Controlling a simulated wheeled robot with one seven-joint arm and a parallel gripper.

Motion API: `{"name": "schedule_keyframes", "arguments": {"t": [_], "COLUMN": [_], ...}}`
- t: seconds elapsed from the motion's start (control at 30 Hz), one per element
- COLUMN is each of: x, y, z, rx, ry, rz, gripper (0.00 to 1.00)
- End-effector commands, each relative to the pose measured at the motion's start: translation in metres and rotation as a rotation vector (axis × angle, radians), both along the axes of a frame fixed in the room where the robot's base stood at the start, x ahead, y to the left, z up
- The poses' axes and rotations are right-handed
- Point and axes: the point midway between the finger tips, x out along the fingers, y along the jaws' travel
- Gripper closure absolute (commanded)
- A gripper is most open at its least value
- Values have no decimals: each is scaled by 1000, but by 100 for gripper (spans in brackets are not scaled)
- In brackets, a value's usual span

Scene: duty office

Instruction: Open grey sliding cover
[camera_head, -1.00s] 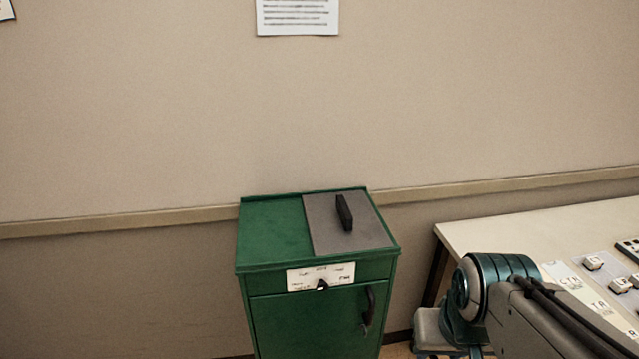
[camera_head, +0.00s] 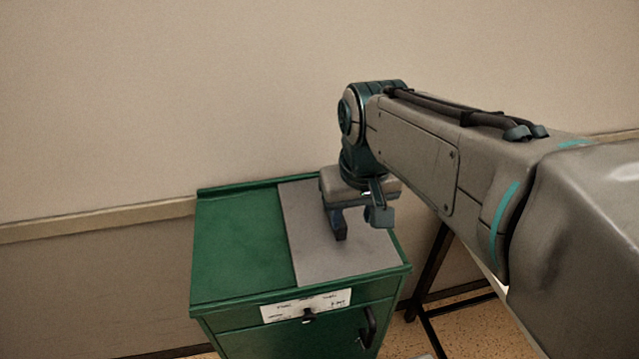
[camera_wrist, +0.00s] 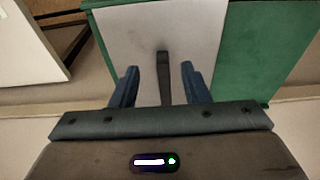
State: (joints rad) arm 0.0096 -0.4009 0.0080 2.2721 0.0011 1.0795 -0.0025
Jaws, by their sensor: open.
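The grey sliding cover (camera_head: 320,262) lies flat on the right part of the top of a green cabinet (camera_head: 235,245). Its black bar handle (camera_head: 341,232) is partly hidden by my gripper in the head view. My gripper (camera_head: 358,222) is open above the cover, at the handle. In the wrist view the grey cover (camera_wrist: 195,30) fills the middle, and the dark handle (camera_wrist: 164,75) shows between the two open fingers of my gripper (camera_wrist: 160,85), apart from both. Whether the fingertips reach down to handle height is hard to tell.
A wall stands close behind. A table with dark legs (camera_head: 428,275) is at the right, mostly hidden by my arm. The cabinet top's left half is bare.

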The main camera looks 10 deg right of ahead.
Motion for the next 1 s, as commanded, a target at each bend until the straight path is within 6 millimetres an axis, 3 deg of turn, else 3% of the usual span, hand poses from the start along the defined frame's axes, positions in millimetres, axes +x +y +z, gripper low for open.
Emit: {"name": "schedule_keyframes", "arguments": {"t": [0.1,0.3,0.53,0.67,1.0], "x": [34,73,89,90,89], "y": [2,3,2,1,1], "z": [17,41,50,39,-31], "rx": [0,1,3,3,2], "ry": [63,150,191,196,196], "rz": [4,6,2,1,-1], "gripper": [58,58,58,58,58]}}
